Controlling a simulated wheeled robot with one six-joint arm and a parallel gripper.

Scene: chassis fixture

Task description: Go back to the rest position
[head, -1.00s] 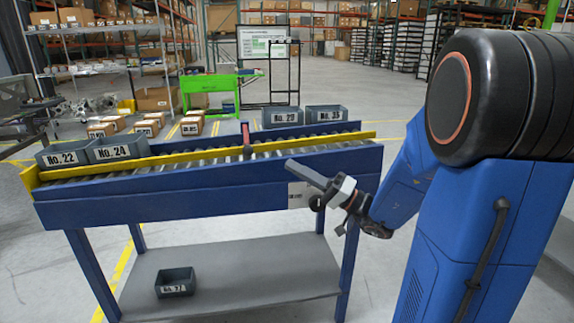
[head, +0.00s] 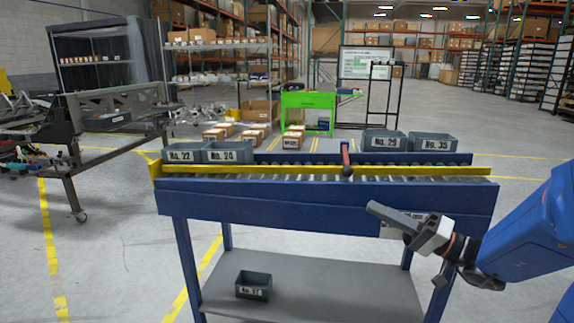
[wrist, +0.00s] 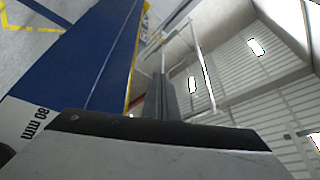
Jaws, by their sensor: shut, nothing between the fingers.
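My gripper (head: 376,209) is shut and empty. In the head view it points left, in front of the right part of the blue conveyor table (head: 275,200) and apart from any bin. My blue arm reaches in from the right edge. In the wrist view the dark edge of my gripper (wrist: 150,128) fills the lower part, with the blue side of the conveyor table (wrist: 85,60) at the left and the ceiling at the right.
Bins No. 22 (head: 181,153) and No. 24 (head: 228,152) stand at the conveyor's left end. Bins No. 29 (head: 384,139) and No. 35 (head: 433,142) stand behind its right part. Another bin (head: 254,285) sits on the lower shelf (head: 320,285). A metal frame cart (head: 110,105) stands left.

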